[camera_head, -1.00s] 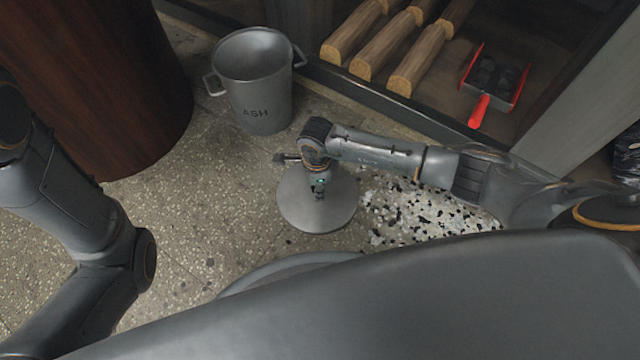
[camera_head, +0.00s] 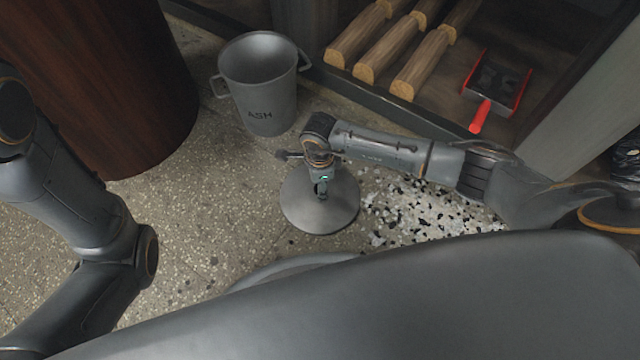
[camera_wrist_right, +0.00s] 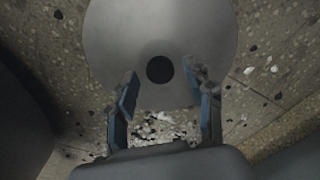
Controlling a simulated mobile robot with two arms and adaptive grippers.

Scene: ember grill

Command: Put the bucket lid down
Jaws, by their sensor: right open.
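The bucket lid (camera_head: 318,212) is a round grey metal disc lying on the speckled floor in the head view. In the right wrist view the lid (camera_wrist_right: 160,28) fills the upper middle, with its dark round knob (camera_wrist_right: 160,69) at the centre. My right gripper (camera_wrist_right: 168,82) is open, with its blue-edged fingers apart on either side below the knob and clear space between them. In the head view my right gripper (camera_head: 321,190) is over the lid. The grey bucket (camera_head: 262,85) marked ASH stands upright and open behind the lid. My left gripper is out of view.
Ash and black bits (camera_head: 425,212) are scattered on the floor right of the lid. Logs (camera_head: 390,50) and a red-edged dustpan (camera_head: 497,85) lie on the low shelf behind. A brown wooden cylinder (camera_head: 95,80) stands at the left. Floor left of the lid is clear.

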